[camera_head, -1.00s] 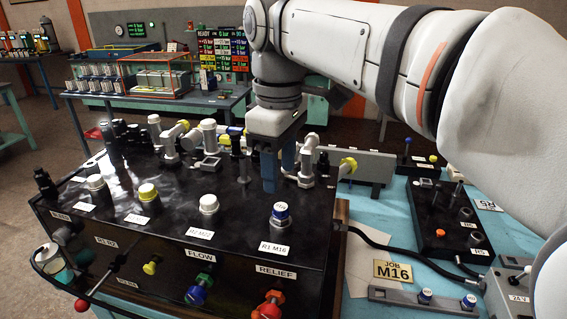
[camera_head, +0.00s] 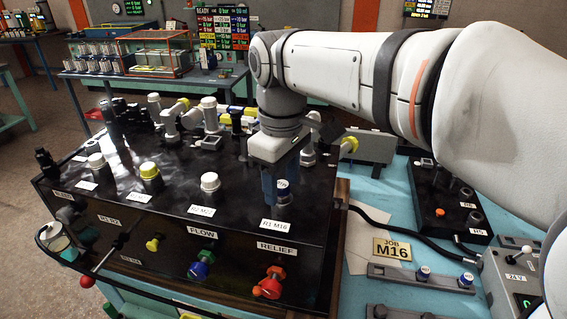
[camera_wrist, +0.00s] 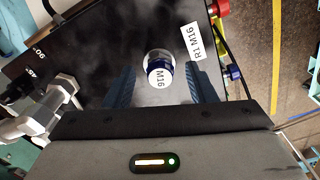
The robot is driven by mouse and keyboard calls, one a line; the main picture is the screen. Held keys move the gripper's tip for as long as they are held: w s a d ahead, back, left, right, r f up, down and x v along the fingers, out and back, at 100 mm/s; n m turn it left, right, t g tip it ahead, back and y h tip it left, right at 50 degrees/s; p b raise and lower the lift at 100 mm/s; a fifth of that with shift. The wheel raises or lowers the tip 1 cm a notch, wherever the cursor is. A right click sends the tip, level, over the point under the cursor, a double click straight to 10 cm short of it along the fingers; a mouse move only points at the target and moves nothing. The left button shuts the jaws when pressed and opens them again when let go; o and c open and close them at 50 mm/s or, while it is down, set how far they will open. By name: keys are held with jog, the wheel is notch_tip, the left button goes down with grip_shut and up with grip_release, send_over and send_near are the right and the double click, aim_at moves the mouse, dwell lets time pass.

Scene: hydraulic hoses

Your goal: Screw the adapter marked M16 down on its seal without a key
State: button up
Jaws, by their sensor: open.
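The adapter marked M16 (camera_head: 283,187) has a blue body and a white cap. It stands upright at the R1 M16 label on the black block's top. In the wrist view the M16 adapter (camera_wrist: 159,71) shows between the two blue fingers. My gripper (camera_head: 277,198) is open and points down at it. The fingers in the wrist view (camera_wrist: 160,75) stand apart on either side, with a visible gap to the adapter. The seal under the adapter is hidden, and I cannot tell whether the adapter sits flush.
The black block (camera_head: 130,210) carries other capped ports and a RELIEF knob (camera_head: 268,284) on its front. Grey fittings (camera_head: 310,135) stand behind the gripper.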

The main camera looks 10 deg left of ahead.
aim_at(281, 184)
jog(key=shift+c, duration=0.3)
grip_shut()
jog(key=shift+m, duration=1.5)
jog(key=shift+o, duration=0.2)
grip_release()
notch_tip(281, 184, up, 8)
jog(key=shift+f, duration=0.15)
